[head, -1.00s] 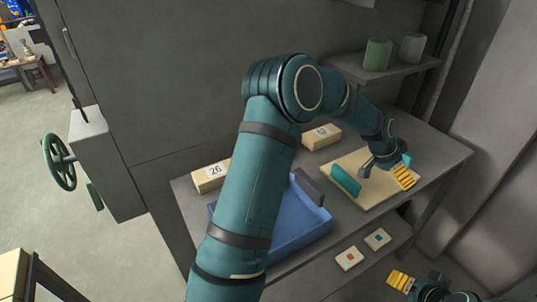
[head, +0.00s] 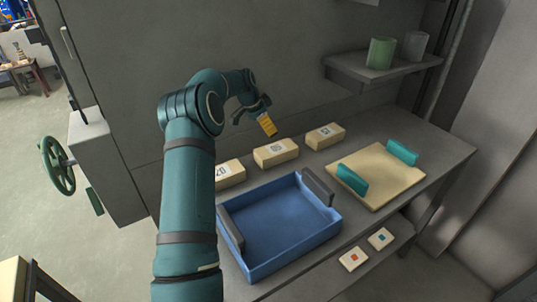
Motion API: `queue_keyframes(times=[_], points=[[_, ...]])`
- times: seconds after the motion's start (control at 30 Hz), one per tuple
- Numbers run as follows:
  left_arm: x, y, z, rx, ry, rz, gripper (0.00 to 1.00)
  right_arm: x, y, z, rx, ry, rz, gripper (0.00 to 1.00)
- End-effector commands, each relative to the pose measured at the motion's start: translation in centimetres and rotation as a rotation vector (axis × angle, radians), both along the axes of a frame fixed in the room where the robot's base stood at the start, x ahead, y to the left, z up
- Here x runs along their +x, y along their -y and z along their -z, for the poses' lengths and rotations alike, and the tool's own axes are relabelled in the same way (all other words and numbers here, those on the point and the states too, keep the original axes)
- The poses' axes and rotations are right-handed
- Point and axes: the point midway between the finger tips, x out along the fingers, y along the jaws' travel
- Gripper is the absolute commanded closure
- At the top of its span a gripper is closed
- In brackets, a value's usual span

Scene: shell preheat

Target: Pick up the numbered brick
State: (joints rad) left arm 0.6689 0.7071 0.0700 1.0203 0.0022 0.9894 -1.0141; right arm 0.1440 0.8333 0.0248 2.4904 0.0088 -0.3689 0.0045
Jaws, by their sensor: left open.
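Three cream bricks with printed numbers stand in a row along the back of the grey bench: a left brick (head: 230,174), a middle brick (head: 276,152) and a right brick (head: 325,136). The left brick's number looks like 20 or 26, and its left end is hidden behind my left arm. The other two numbers are too small to read surely. My left gripper (head: 265,124), with a yellow fingertip showing, is open and empty. It is above and behind the middle brick, apart from it. My right gripper is out of view.
A blue tray (head: 262,270) with grey handles is in front of the bricks. A cream board (head: 405,193) with teal handles lies to the right. Small cream tiles (head: 352,259) lie on a lower shelf. A wall shelf (head: 385,74) holds two cups at the upper right.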

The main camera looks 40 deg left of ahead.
Motion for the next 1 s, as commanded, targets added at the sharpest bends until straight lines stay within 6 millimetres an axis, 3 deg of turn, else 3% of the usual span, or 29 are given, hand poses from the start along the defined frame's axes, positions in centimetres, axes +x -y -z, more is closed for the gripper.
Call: queue_keyframes(times=[0.33, 0.63, 1.0], points=[[2.3, 0.9, 5.8, -0.002, -0.001, 0.001, 0.00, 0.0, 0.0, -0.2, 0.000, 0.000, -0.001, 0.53], [3.0, 1.2, 7.9, -0.001, 0.000, 0.000, 0.00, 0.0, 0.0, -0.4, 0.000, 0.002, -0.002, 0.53], [4.3, 1.9, 12.0, 0.000, 0.001, -0.001, 0.00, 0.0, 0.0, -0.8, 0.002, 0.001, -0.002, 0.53]])
